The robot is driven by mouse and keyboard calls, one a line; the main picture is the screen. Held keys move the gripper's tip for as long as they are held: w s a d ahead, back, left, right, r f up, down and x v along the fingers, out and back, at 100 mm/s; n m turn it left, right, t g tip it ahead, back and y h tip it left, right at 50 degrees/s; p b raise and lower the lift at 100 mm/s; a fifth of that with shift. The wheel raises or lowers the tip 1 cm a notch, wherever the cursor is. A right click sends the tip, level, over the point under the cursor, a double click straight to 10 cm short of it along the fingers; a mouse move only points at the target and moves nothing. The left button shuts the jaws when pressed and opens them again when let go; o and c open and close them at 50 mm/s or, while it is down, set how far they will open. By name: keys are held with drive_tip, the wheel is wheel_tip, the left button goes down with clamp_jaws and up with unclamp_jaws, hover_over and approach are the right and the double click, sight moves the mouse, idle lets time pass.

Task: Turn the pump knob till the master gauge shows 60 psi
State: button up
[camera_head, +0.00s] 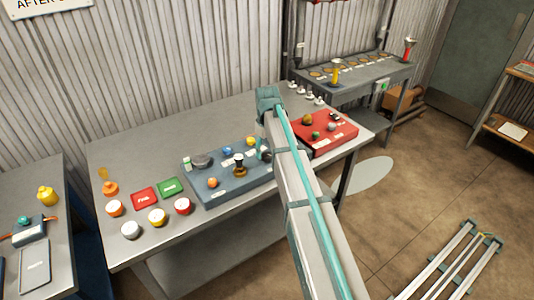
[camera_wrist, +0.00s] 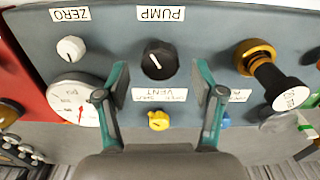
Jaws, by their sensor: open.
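The black pump knob (camera_wrist: 158,60) sits on the blue-grey panel (camera_wrist: 215,50) under a PUMP label, which reads upside down in the wrist view. A pale line marks the knob's face. My gripper (camera_wrist: 161,72) is open, with one finger to each side of the knob and visible space between. A white round gauge with a red needle (camera_wrist: 75,101) is at the left, partly covered by the left finger; its reading is too small to tell. In the head view the panel (camera_head: 208,194) lies on the grey table; my arm hides its right end, and my gripper cannot be made out.
The wrist view shows a white ZERO knob (camera_wrist: 71,49), a yellow VENT knob (camera_wrist: 158,120) and a black-stemmed brass fitting (camera_wrist: 268,72) near the fingers. In the head view a red panel (camera_head: 335,127) stands right of my arm, and several coloured caps lie at the left.

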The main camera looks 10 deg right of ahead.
sight(267, 155)
wheel_tip(267, 155, up, 10)
idle(0.4)
drive_tip(key=s+f, duration=0.3)
drive_tip(key=f, duration=0.2)
drive_tip(key=s+f+g+h+b, duration=0.1)
drive_tip(key=s+f, duration=0.3)
drive_tip(key=f, duration=0.2)
drive_tip(key=s+f+g+b, duration=0.1)
drive_tip(key=s+f, duration=0.2)
drive_tip(key=f, duration=0.3)
drive_tip(key=shift+s+a, duration=0.15)
drive_tip(key=shift+s, duration=0.05)
drive_tip(key=s+d+f+g, duration=0.1)
drive_tip(key=s+f, duration=0.8)
drive_tip(key=f, duration=0.2)
drive_tip(key=s+f+g, duration=0.1)
drive_tip(key=s+f, duration=0.8)
drive_tip(key=f, duration=0.2)
drive_tip(key=s+f+m+g, duration=0.1)
drive_tip(key=s+f, duration=0.3)
drive_tip(key=s, duration=0.5)
drive_tip(key=s+f+m+g+p, duration=0.1)
drive_tip(key=s+f+m, duration=0.1)
drive_tip(key=s+f, duration=0.3)
drive_tip(key=s+f+m+y+p, duration=0.1)
drive_tip(key=s+f, duration=0.4)
drive_tip(key=s, duration=0.8)
drive_tip(key=shift+s+a+m+g, duration=0.3)
drive_tip(key=shift+s+m+g, duration=0.1)
drive_tip(key=shift+m, duration=0.1)
